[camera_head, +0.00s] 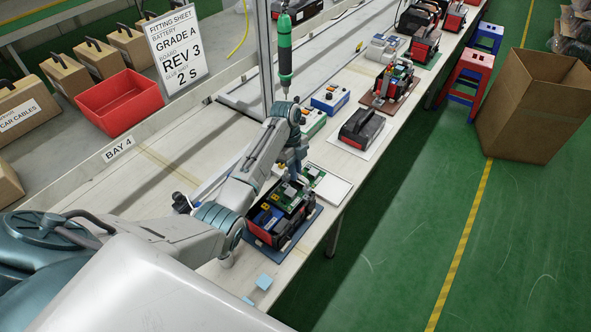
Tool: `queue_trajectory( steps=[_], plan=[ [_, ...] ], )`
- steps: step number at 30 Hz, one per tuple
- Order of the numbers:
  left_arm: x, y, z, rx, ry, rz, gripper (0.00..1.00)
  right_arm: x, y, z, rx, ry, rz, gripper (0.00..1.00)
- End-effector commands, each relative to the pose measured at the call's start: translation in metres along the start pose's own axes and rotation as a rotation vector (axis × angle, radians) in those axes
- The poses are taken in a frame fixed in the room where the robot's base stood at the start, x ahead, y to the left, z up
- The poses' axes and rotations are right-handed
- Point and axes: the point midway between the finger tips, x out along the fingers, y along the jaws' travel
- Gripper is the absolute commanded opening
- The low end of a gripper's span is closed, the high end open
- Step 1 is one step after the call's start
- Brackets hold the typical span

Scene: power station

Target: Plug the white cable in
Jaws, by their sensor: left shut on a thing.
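An open power station (263,239) with a red and black case stands on a dark mat at the near part of the bench. Green circuit board (293,200) shows in its top, with blue and yellow parts inside. My left gripper (291,178) points down over the far side of the unit, close to the board. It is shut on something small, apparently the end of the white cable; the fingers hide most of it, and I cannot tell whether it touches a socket. My right gripper is not in view.
A green screwdriver (285,55) hangs beyond my arm. More units (362,127) line the bench. A red bin (120,100) stands at left, a cardboard box (530,105) on the floor.

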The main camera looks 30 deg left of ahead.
Motion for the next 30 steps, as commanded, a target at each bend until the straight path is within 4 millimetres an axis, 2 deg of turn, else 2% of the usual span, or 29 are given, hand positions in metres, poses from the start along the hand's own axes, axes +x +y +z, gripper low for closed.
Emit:
queue_trajectory(
  steps=[14, 30],
  plan=[
    [0.001, 0.0, 0.0, 0.0, 0.0, 0.0, 0.0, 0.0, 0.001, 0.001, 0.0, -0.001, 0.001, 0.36],
    [0.011, -0.001, 0.003, 0.0, 0.0, 0.0, 0.0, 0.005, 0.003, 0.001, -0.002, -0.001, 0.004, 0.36]
  ],
)
